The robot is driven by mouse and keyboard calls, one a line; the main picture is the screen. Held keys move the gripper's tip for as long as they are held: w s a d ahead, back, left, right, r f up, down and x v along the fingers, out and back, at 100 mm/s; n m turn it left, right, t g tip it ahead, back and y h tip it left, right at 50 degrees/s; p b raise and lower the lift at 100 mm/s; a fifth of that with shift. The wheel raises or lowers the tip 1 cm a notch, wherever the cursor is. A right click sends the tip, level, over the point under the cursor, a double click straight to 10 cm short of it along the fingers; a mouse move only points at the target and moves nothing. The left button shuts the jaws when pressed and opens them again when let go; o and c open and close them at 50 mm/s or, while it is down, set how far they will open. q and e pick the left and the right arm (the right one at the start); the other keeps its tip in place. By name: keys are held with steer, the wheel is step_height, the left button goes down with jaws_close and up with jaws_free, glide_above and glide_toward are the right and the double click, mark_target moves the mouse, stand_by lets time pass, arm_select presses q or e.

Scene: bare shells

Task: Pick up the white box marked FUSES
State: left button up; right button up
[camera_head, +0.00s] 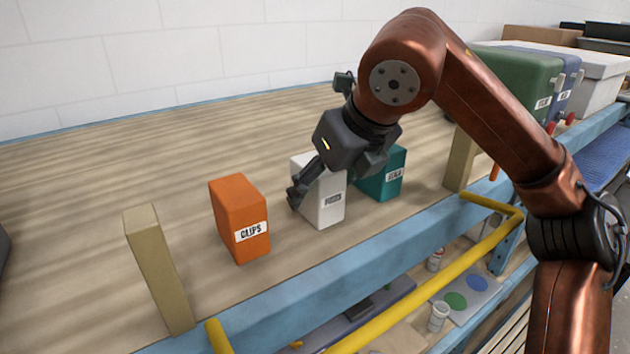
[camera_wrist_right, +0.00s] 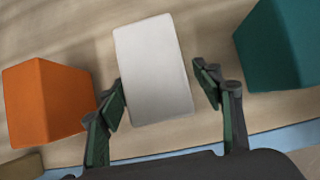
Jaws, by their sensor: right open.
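The white box marked FUSES (camera_head: 328,205) stands upright on the wooden shelf, between an orange box and a teal box. My right gripper (camera_head: 312,192) is above and beside it in the head view, covering part of its top. In the right wrist view the white box (camera_wrist_right: 152,70) lies between the two open fingers of my right gripper (camera_wrist_right: 163,95), one finger on each side. The left finger is close to the box's side; I cannot tell whether it touches. A gap shows at the right finger. My left gripper is not in view.
The orange CLIPS box (camera_head: 240,220) stands to the left and the teal box (camera_head: 383,178) close on the right. Wooden posts (camera_head: 157,265) rise near the blue front edge (camera_head: 330,290). A green case (camera_head: 515,75) stands farther right. Shelf behind the boxes is clear.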

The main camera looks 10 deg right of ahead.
steer(key=shift+x, duration=0.85)
steer(key=shift+f, duration=0.25)
steer(key=shift+a, duration=0.1)
steer(key=c, duration=0.4)
steer(key=shift+r, duration=0.1)
steer(key=c, duration=1)
